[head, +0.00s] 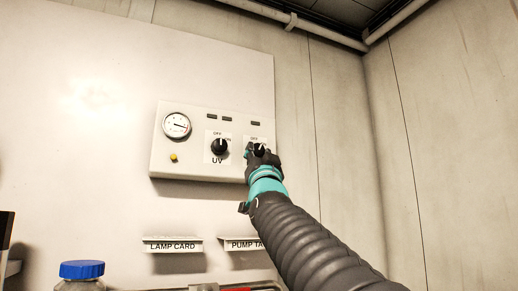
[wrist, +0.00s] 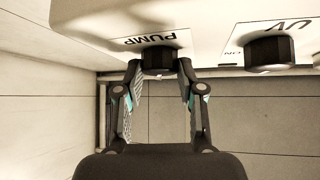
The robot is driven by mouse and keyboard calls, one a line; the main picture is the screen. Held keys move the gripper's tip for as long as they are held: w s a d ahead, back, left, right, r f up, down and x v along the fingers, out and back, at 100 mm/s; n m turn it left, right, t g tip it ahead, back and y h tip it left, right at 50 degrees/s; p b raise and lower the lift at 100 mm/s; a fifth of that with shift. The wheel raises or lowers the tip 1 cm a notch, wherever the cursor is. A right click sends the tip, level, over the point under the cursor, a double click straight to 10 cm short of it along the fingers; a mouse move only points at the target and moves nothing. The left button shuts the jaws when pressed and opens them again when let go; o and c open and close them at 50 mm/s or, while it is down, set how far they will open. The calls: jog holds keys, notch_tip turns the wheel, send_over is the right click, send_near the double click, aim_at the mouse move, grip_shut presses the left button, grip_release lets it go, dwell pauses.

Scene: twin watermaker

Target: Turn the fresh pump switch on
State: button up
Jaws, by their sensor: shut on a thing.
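The pump switch is a black rotary knob (wrist: 158,60) on the white control box, under a PUMP label that appears upside down in the wrist view. In the head view the knob (head: 260,149) is partly covered by my gripper (head: 259,156), with an OFF mark above it. My gripper (wrist: 159,70) is shut on the knob, one finger on each side. The knob's pointer is too small and too hidden to read surely.
The UV knob (head: 219,147) sits just left of the pump switch and also shows in the wrist view (wrist: 269,54). A round gauge (head: 176,125) and a yellow button (head: 173,157) are further left. A LAMP CARD holder (head: 173,246) and a blue-capped bottle (head: 82,270) are below.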

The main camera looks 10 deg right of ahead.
jog(key=shift+a+r+m+g+h+p, duration=0.1)
jog(key=shift+m+g+h+p, duration=0.25)
jog(key=shift+m+h, duration=0.75)
jog(key=shift+a+m+g+h+p, duration=0.1)
jog(key=shift+m+g+h+p, duration=0.25)
jog(key=shift+m+h, duration=0.75)
jog(key=shift+s+a+r+m+g+h, duration=0.1)
jog(key=shift+m+g+h, duration=0.8)
jog(key=shift+m, duration=0.9)
jog(key=shift+a+r+m+g+h, duration=0.1)
jog(key=shift+m+g+h, duration=0.8)
jog(key=shift+m, duration=0.9)
jog(key=shift+m+g, duration=0.4)
jog(key=o, duration=1.2)
jog(key=shift+c, duration=0.2)
jog(key=v, duration=1.2)
